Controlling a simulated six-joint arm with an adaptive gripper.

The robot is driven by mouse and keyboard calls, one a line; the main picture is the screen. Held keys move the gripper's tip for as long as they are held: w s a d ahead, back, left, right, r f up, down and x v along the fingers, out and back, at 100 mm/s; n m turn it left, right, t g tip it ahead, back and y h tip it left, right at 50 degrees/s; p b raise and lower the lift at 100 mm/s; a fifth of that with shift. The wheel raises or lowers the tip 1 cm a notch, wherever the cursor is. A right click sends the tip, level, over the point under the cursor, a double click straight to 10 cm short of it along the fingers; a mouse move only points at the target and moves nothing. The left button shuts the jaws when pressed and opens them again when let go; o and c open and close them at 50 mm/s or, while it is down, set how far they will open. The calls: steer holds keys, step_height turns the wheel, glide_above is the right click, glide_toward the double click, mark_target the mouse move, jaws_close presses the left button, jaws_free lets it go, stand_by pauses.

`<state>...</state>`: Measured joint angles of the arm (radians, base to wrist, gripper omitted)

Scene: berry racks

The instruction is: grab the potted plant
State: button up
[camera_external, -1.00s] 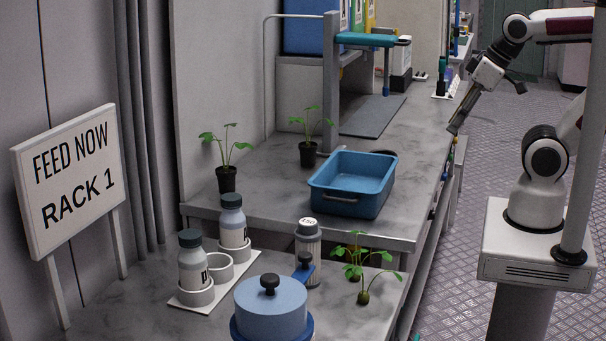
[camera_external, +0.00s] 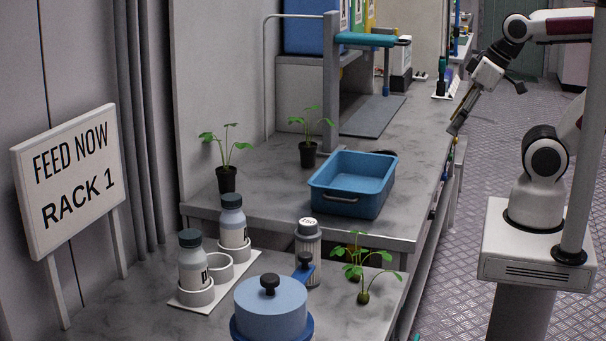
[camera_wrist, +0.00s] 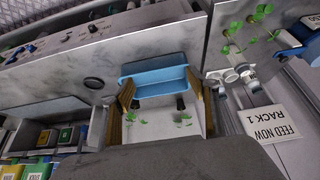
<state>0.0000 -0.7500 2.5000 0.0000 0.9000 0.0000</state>
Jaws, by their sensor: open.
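Two potted plants in black pots stand on the grey bench: one at the left (camera_external: 227,178) and one near the grey post (camera_external: 307,154). In the wrist view they are small, with one pot at the left (camera_wrist: 136,103) and one at the right (camera_wrist: 180,102), both between my fingers. My gripper (camera_external: 488,108) is open and empty, high at the right by the bench's far edge, well away from both plants. In the wrist view its two fingers (camera_wrist: 160,82) are spread wide. Two more small green plants (camera_external: 363,297) sit on the nearer table; their bases look small and round.
A blue tub (camera_external: 341,199) stands right of the potted plants. Two capped bottles (camera_external: 193,268), a cylindrical container (camera_external: 307,248) and a blue lidded pot (camera_external: 270,308) are on the nearer table. A grey post (camera_external: 331,90) and shelf stand behind. The sign (camera_external: 72,180) is at left.

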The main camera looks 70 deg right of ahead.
steer(key=shift+w, duration=0.15)
steer(key=w+d+r+t, duration=0.1)
steer(key=w+r, duration=0.1)
steer(key=w, duration=0.6)
steer(key=w+d+r+t, duration=0.1)
steer(key=w+r, duration=0.1)
steer(key=w, duration=0.7)
steer(key=n+t+y, duration=0.2)
steer(key=t+y, duration=0.1)
steer(key=t, duration=0.3)
glide_above(223, 169)
steer(key=s+d, duration=0.1)
steer(key=s, duration=0.4)
step_height(223, 169, down, 15)
steer(key=shift+s+r, duration=0.15)
steer(key=shift+r, duration=0.05)
steer(key=shift+d, duration=0.1)
steer(key=shift+f, duration=2.9)
